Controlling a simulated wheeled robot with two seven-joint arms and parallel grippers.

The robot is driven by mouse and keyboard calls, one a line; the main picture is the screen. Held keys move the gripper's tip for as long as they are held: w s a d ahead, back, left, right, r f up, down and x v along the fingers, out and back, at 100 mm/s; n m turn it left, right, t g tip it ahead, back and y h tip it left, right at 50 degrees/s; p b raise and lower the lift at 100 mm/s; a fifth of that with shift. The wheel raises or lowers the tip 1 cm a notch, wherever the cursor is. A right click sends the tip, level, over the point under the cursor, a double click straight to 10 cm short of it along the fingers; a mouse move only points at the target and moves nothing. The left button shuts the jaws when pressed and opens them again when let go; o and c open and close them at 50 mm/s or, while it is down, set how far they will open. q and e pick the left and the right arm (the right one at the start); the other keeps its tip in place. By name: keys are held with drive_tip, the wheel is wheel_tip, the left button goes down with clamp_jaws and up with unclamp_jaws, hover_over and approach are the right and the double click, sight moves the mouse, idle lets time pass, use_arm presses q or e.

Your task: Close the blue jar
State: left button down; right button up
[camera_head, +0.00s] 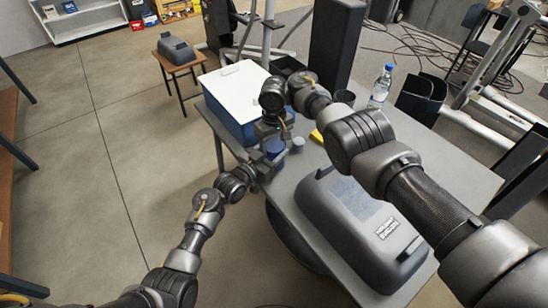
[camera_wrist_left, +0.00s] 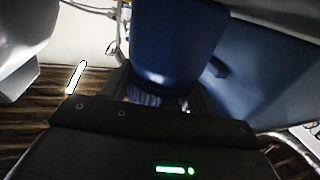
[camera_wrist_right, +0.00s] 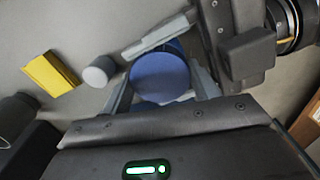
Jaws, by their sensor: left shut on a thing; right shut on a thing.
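The blue jar (camera_head: 274,147) is at the left edge of the grey table, between my two grippers. In the right wrist view its round blue top (camera_wrist_right: 160,78) lies between the fingers of my right gripper (camera_wrist_right: 162,92), which is shut on it from above. My left gripper (camera_head: 262,162) comes from the left and is shut on the jar's body. In the left wrist view the blue body (camera_wrist_left: 176,45) stands large just beyond the fingers. Whether the lid is seated on the jar is hidden. My right gripper (camera_head: 268,130) also shows in the head view.
A white cylinder (camera_wrist_right: 99,72) and a yellow block (camera_wrist_right: 52,73) lie close by. A blue box with a white top (camera_head: 235,82) stands behind. A large grey case (camera_head: 350,225) fills the table's front; a water bottle (camera_head: 381,88) stands at the back.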

drive_tip(key=m, duration=0.3)
drive_tip(key=o, duration=1.1)
drive_tip(key=shift+r, duration=2.3)
drive_tip(key=shift+c, duration=0.5)
